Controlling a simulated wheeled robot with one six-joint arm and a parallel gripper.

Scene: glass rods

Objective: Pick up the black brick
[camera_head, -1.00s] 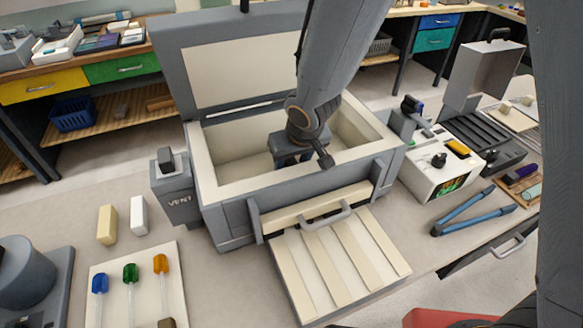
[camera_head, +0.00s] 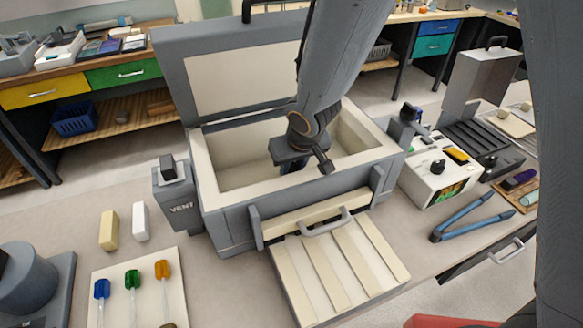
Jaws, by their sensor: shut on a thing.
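My gripper (camera_head: 291,160) reaches down into the open grey box-shaped kiln (camera_head: 226,208) in the middle of the view. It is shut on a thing. Its dark palm shows over the cream-lined cavity, but the fingertips and the held thing are too dark and covered to make out. I cannot tell a black brick apart from the dark gripper. No separate black brick stands out clearly elsewhere in view.
The kiln's lid (camera_head: 245,68) stands raised behind. A slatted ramp (camera_head: 345,268) lies in front. A vent box (camera_head: 177,200) adjoins left, near a yellow brick (camera_head: 109,231) and white brick (camera_head: 141,221). Blue tongs (camera_head: 470,220) and a control unit (camera_head: 440,180) are right.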

